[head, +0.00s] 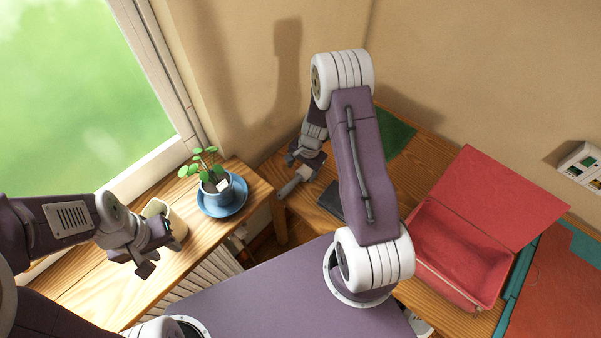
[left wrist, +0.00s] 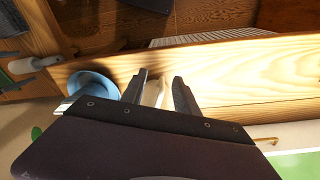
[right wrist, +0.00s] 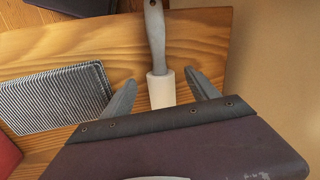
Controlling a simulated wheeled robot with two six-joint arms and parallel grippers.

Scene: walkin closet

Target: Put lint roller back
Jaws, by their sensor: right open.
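The lint roller (right wrist: 158,60), a white roll with a grey handle, lies on the wooden desk in the right wrist view. Its roll end is between the fingers of my right gripper (right wrist: 160,90), which is open with gaps on both sides. In the head view my right gripper (head: 297,172) is low over the desk's left corner. My left gripper (head: 155,248) is beside a beige cup (head: 154,208) on the window-side shelf. In the left wrist view its fingers (left wrist: 160,82) are apart, with a beige shape between them. A white roll with a handle (left wrist: 30,65) also shows there.
A potted plant (head: 211,177) on a blue saucer (head: 239,199) stands on the shelf near my left gripper. An open red box (head: 452,240) is on the desk to the right. A ribbed grey panel (right wrist: 55,97) lies left of the roller. A gap separates shelf and desk.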

